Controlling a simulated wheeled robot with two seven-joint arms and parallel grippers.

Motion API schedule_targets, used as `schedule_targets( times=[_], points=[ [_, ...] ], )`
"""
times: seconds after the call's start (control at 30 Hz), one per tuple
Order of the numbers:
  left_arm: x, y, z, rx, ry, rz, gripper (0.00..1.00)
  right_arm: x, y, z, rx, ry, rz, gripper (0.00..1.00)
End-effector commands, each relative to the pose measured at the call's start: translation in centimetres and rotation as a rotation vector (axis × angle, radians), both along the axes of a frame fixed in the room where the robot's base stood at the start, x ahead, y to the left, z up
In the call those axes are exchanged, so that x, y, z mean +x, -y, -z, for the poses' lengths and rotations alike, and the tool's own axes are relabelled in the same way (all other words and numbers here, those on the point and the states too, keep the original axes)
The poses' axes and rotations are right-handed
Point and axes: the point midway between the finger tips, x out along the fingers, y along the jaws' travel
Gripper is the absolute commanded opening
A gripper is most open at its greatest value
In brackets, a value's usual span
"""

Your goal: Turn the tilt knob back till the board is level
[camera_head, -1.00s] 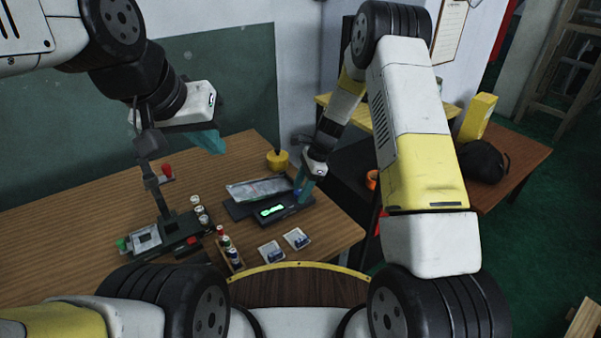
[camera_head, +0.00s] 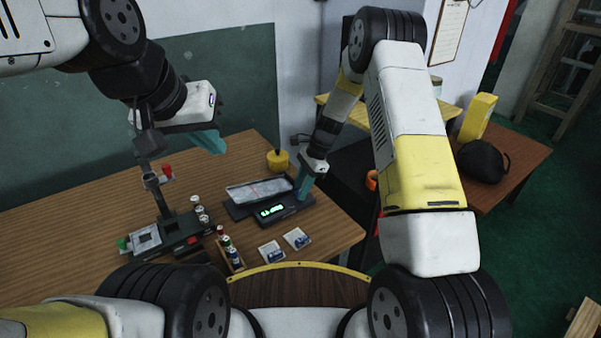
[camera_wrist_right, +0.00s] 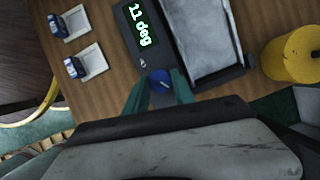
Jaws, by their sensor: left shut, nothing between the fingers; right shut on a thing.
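The tilt board (camera_head: 258,189) is a pale grey metal plate on a dark base on the wooden table; it also shows in the right wrist view (camera_wrist_right: 210,38). Beside it, a black unit has a lit green display (camera_wrist_right: 142,24) that appears to read 11 deg; the display is small in the head view (camera_head: 270,211). The blue tilt knob (camera_wrist_right: 160,80) has a pale pointer mark. My right gripper (camera_head: 302,190) is shut on the knob, a teal finger on each side. My left gripper (camera_head: 209,142) is shut and empty above the table, further left.
A yellow round pot (camera_head: 278,160) stands behind the board. Two small trays with blue items (camera_head: 296,238) lie in front. A rack of small bottles (camera_head: 230,250) and a black device with a lamp post (camera_head: 165,235) stand left. Bare wood lies far left.

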Motion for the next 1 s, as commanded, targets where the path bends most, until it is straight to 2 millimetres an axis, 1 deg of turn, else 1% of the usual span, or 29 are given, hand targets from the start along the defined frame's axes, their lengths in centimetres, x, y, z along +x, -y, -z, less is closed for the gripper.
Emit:
schedule_targets(
  times=[0.7, 1.0],
  points=[
    [0.00, 0.00, 0.00, 0.000, 0.000, 0.000, 0.00, 0.36, -0.36, 0.03, 0.000, 0.002, -0.662, 0.00],
    [0.00, 0.00, 0.00, 0.000, 0.000, 0.000, 0.00, 0.36, -0.48, 0.03, 0.000, 0.001, -0.869, 0.00]
  ],
)
